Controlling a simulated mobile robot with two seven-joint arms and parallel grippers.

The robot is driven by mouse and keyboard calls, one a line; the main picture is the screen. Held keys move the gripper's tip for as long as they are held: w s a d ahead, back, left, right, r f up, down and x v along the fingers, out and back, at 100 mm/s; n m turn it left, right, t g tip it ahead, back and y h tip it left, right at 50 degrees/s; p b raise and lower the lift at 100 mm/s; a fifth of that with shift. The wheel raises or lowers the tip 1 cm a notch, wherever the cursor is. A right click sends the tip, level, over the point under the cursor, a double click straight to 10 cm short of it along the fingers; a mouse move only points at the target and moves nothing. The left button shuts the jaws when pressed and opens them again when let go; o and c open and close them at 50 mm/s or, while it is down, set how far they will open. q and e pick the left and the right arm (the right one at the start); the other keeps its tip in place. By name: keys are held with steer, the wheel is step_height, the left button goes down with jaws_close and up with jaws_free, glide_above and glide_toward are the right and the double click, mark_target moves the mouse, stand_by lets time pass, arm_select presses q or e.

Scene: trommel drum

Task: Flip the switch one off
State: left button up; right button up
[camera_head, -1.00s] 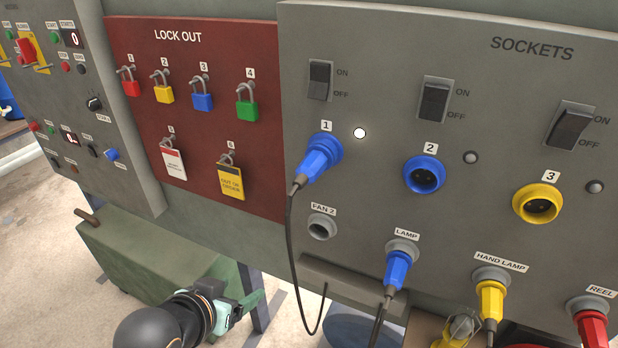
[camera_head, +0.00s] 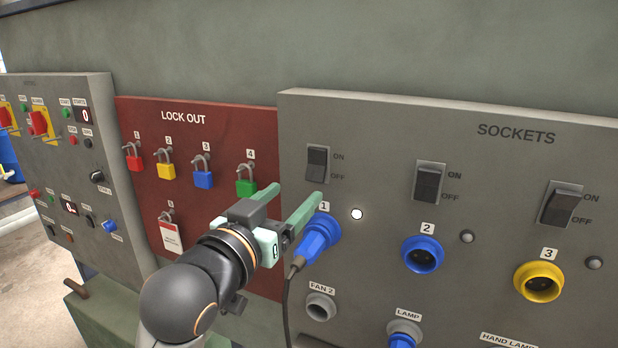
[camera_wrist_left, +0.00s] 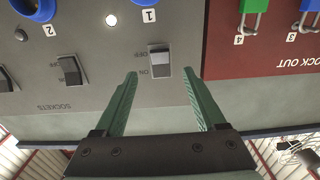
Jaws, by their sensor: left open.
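Switch one (camera_head: 317,163) is a dark rocker on a grey plate, marked ON above and OFF below, above socket 1 on the sockets panel. A white lamp (camera_head: 357,214) beside socket 1 is lit. My left gripper (camera_head: 297,190) is open and empty, just below and left of the switch in the head view. In the upside-down left wrist view, switch one (camera_wrist_left: 159,61) shows between the spread fingertips (camera_wrist_left: 160,73), seemingly not touched. My right gripper is not in view.
A blue plug (camera_head: 319,237) with a cable sits in socket 1, close under my fingers. Switch two (camera_head: 428,183) and switch three (camera_head: 560,204) are to the right. Several padlocks hang on the red lock-out board (camera_head: 220,125) at the left.

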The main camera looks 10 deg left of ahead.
mark_target(315, 175)
arm_select(q)
steer(key=p+x, duration=0.1)
steer(key=x, duration=0.6)
steer(key=shift+w, duration=0.1)
steer(key=shift+f, duration=0.1)
jaws_close()
stand_by(0.4)
